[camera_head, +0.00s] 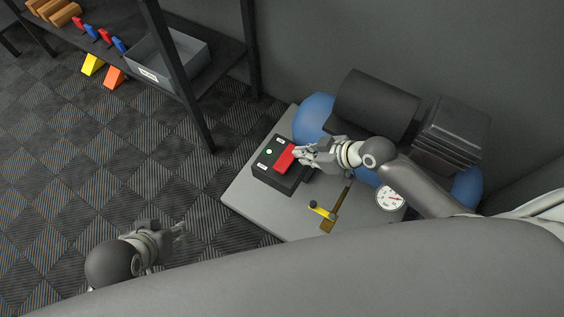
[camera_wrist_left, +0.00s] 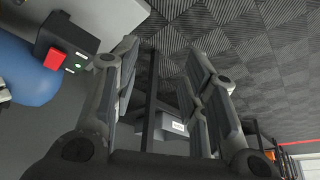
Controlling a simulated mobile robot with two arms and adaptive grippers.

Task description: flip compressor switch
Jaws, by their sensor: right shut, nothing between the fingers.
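The compressor has a blue tank (camera_head: 315,117) and a black motor, and stands on a grey platform (camera_head: 246,197) by the wall. Its black switch box (camera_head: 268,170) has a red rocker switch (camera_head: 285,157) and a small lit green light (camera_head: 269,152). My right gripper (camera_head: 299,154) is shut and empty, with its fingertips at the red switch; I cannot tell whether they touch it. My left gripper (camera_head: 180,229) is low over the floor, away from the compressor. In the left wrist view its fingers (camera_wrist_left: 158,75) stand wide apart with nothing between them. The red switch shows there too (camera_wrist_left: 54,60).
A pressure gauge (camera_head: 390,199) and a yellow-handled valve (camera_head: 322,211) sit on the platform's front side. A dark shelf (camera_head: 130,62) at upper left holds a grey bin (camera_head: 183,68) and several coloured pieces. The tiled floor between is clear.

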